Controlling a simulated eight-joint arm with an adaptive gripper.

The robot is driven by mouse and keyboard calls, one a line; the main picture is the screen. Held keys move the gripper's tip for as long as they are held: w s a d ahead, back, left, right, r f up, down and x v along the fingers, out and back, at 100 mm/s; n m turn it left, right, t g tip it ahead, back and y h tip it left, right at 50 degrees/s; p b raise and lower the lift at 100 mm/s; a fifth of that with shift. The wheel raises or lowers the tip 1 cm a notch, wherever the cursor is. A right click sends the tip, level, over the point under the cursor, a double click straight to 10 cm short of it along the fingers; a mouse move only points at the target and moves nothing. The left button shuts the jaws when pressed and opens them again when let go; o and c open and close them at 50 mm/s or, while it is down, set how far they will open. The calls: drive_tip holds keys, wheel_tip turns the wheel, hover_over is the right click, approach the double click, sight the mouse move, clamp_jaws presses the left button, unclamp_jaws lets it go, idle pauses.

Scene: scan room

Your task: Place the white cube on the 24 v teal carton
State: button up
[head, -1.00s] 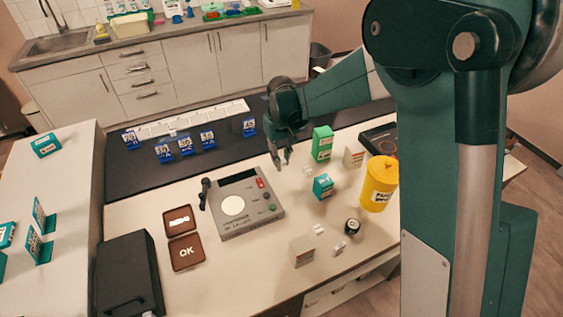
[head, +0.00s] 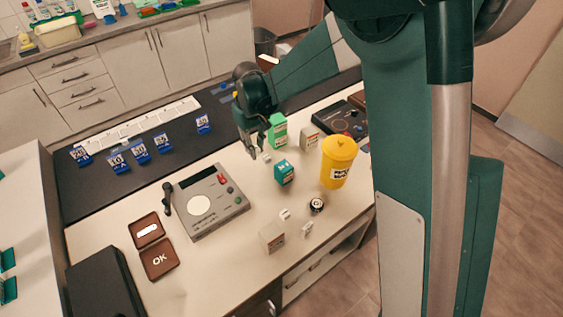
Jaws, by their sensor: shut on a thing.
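My gripper (head: 252,152) points down over the back part of the white table, left of the cartons. It is shut on a small pale thing that looks like the white cube, mostly hidden by the fingers and too small to be sure. The teal carton (head: 284,175) stands upright on the table, to the right of and nearer than my gripper. It has a white label whose print I cannot read. Another small white block (head: 266,157) lies on the table between my gripper and the teal carton.
A green carton (head: 277,133) and a pale carton (head: 309,138) stand behind the teal one. A yellow tub (head: 338,163) stands to its right. Small white blocks (head: 285,214), a dark round item (head: 316,206) and a pale box (head: 272,237) lie nearer. A grey device (head: 208,204) is left.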

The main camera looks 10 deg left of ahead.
wheel_tip(320, 180, up, 6)
drive_tip(key=p, duration=0.5)
hover_over(284, 166)
drive_tip(key=shift+f, duration=0.2)
drive_tip(key=shift+f, duration=0.15)
drive_tip(key=shift+f, duration=2.8)
drive_tip(key=shift+f, duration=2.05)
drive_tip(key=shift+f+b, duration=0.2)
drive_tip(key=shift+b, duration=0.15)
drive_tip(key=o, duration=0.8)
